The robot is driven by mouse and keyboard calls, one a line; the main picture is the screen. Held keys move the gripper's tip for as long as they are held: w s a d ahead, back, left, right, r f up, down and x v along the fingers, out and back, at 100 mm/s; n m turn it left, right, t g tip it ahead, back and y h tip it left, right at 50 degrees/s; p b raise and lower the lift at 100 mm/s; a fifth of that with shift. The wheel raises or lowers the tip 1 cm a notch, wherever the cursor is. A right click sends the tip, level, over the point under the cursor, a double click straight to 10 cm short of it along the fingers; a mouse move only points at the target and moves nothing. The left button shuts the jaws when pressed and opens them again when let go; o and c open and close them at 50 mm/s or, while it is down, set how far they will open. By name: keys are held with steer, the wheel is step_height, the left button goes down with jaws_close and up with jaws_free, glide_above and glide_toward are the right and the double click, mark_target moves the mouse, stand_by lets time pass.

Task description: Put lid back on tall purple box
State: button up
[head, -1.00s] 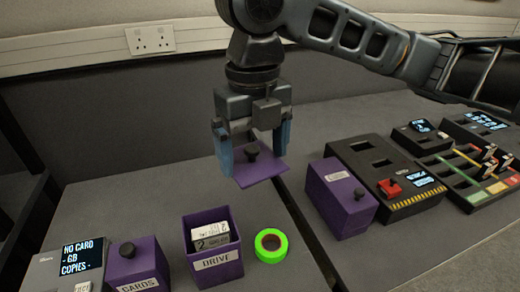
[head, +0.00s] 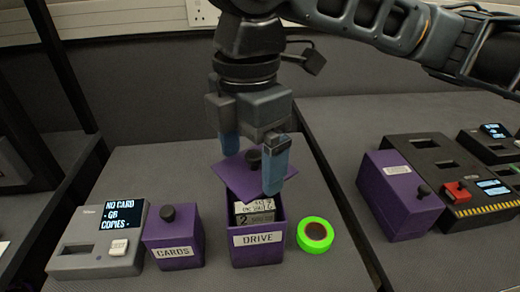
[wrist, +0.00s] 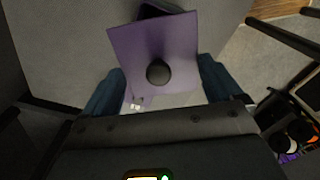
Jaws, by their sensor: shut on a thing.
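The open purple box labelled DRIVE (head: 258,250) stands on the left worktop in the head view, with white and grey labelled items (head: 254,210) inside. A square purple lid (head: 232,172) with a black knob hangs over the back of this box. My gripper (head: 252,160) is shut on the lid, with a blue finger at each side. The lid looks turned relative to the box and its front corner overlaps the opening; I cannot tell if they touch. In the wrist view the lid (wrist: 150,42) and its knob (wrist: 158,72) lie between the fingers.
A lidded purple CARDS box (head: 174,250) and a grey device with a screen (head: 100,260) stand left. A green tape roll (head: 314,235) lies close right. Across a gap, another lidded purple box (head: 400,205) stands beside black panels (head: 450,160). A wall is behind.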

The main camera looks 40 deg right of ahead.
steer(key=shift+f+b, duration=2.15)
steer(key=shift+b, duration=0.05)
steer(key=shift+f+b, duration=0.55)
steer(key=shift+f, duration=0.5)
steer(key=shift+p, duration=0.5)
steer(key=shift+f+p, duration=0.15)
steer(key=shift+p, duration=0.15)
stand_by(0.4)
steer(key=o, duration=0.8)
